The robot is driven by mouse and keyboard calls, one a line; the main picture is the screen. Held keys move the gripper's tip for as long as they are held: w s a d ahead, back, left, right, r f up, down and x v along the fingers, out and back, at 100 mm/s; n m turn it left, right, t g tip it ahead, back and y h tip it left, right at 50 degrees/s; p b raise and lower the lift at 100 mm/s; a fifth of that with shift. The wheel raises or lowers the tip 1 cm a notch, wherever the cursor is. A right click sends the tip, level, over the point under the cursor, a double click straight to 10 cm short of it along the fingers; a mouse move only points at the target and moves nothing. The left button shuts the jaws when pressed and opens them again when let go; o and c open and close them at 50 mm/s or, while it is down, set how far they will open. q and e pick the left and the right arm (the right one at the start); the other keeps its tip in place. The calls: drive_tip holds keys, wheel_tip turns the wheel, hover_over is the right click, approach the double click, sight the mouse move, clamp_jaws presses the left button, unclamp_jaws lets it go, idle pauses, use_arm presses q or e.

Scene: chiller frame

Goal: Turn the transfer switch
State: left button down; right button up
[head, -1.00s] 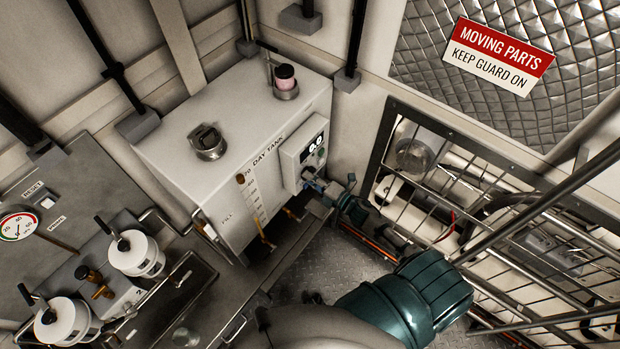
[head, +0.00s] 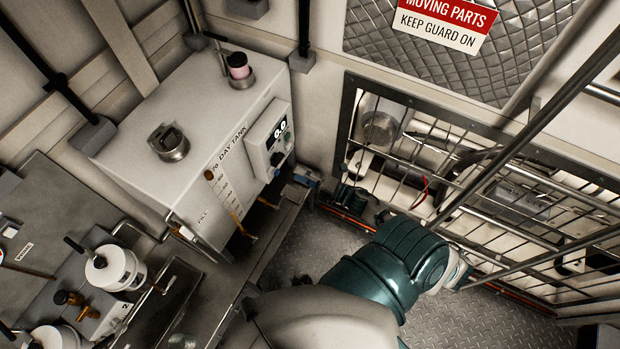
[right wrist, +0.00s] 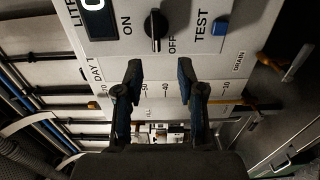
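The transfer switch (right wrist: 156,30) is a black rotary knob between the ON and OFF labels in the right wrist view. Its handle stands roughly upright in that picture. It sits on the white control box (head: 262,149) on the front of the day tank (head: 190,125); the knob is too small to read in the head view. My right gripper (right wrist: 160,75) is open and empty. Its fingers point at the panel, below the knob in the wrist picture and apart from it. In the head view my right arm comes in from the bottom, but its fingers cannot be made out. My left gripper is not in view.
A blue TEST button (right wrist: 221,27) is right of the knob. A yellow-handled drain valve (right wrist: 292,64) is further right. A metal guard grille (head: 500,185) stands right of the tank. White canisters (head: 112,268) are at left. Patterned floor (head: 310,245) is open between.

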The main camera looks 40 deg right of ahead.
drive_tip(key=shift+v, duration=1.85)
drive_tip(key=s+d+f+m+g+h, duration=0.15)
drive_tip(key=s+f+m, duration=0.25)
drive_tip(key=f, duration=0.7)
drive_tip(key=s+f+m+g+h, duration=0.3)
drive_tip(key=s+f+m, duration=0.15)
drive_tip(key=f, duration=0.55)
drive_tip(key=s+f+m+g+h, duration=0.3)
drive_tip(key=f+m, duration=0.2)
drive_tip(key=f, duration=0.6)
drive_tip(key=s+a+f+m+g, duration=0.2)
drive_tip(key=s+a+f, duration=0.1)
drive_tip(key=s, duration=0.4)
drive_tip(key=s+a+f+m+g, duration=0.2)
drive_tip(key=s+a+f+g, duration=0.1)
drive_tip(key=s+f, duration=0.3)
drive_tip(key=s+a+f+m+g, duration=0.2)
drive_tip(key=s+a+f, duration=0.3)
drive_tip(key=s, duration=0.5)
drive_tip(key=shift+f+m+g, duration=0.2)
drive_tip(key=shift+m+g, duration=0.15)
drive_tip(key=shift+g, duration=0.2)
drive_tip(key=shift+s+y, duration=0.1)
drive_tip(key=shift+y, duration=0.15)
